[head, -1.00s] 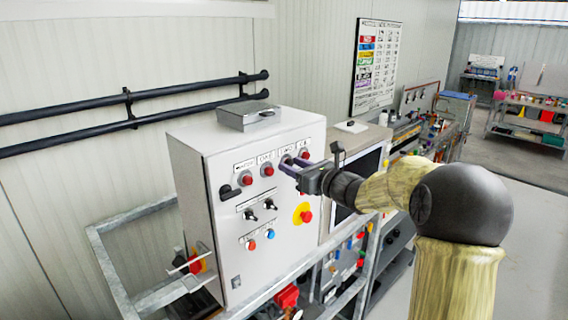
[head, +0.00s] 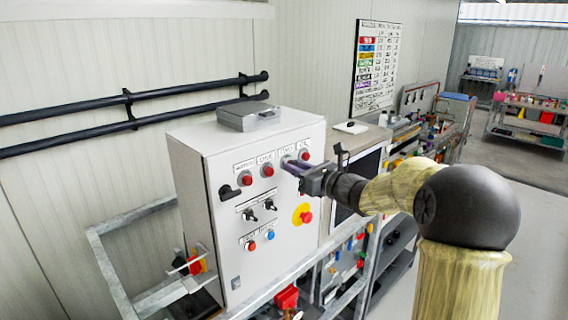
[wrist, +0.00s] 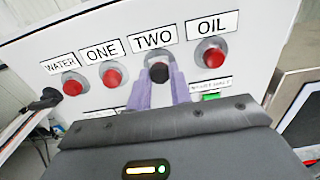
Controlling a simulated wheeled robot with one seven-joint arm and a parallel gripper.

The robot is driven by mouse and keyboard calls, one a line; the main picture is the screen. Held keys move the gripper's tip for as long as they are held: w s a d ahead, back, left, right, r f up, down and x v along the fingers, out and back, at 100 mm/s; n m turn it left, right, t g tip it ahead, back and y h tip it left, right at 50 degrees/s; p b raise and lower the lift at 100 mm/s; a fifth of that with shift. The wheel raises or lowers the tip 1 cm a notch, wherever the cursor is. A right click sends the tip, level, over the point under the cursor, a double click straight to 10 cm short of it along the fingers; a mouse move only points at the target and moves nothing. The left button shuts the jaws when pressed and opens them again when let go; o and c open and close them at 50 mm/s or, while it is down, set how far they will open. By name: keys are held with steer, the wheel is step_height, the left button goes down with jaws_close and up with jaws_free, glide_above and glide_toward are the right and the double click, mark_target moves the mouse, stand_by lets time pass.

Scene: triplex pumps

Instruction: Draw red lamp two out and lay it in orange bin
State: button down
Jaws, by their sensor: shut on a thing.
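Lamp two (wrist: 159,72) is under the TWO label on the white panel (wrist: 235,78) in the wrist view. Its face looks dark there, with a little red showing, and a grey ring shows behind it. My gripper (wrist: 160,82) is shut on it, one purple finger on each side. In the head view my gripper (head: 290,166) reaches the upper right of the panel from the right and hides the lamp. I cannot tell whether the lamp is still fully seated. I cannot make out an orange bin in either view.
Red lamps ONE (wrist: 111,77) and WATER (wrist: 72,86) are left of the fingers, and OIL (wrist: 210,54) is close on the right. Switches and a yellow-backed red button (head: 304,214) are lower on the panel. A metal frame (head: 140,302) surrounds the cabinet.

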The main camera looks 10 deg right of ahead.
steer(key=b+v, duration=0.1)
steer(key=v, duration=0.5)
steer(key=shift+b, duration=0.35)
stand_by(1.0)
step_height(320, 180, down, 30)
steer(key=d+m+t+h, duration=0.1)
steer(key=d+h, duration=0.1)
steer(key=s+a+f+m+h, duration=0.1)
steer(key=s+f+m+h, duration=0.1)
steer(key=f, duration=0.5)
steer(key=s+a+f+m+t+h+b, duration=0.1)
steer(key=s+f+m+h, duration=0.1)
steer(key=s+f, duration=0.4)
steer(key=s+a+f+m+t+h, duration=0.1)
steer(key=s+f+h, duration=0.3)
steer(key=f, duration=0.6)
steer(key=shift+s+a+f+m+h+b, duration=0.2)
steer(key=shift+s+a+m+h+b, duration=0.15)
steer(key=shift+m, duration=0.25)
steer(key=shift+d, duration=0.1)
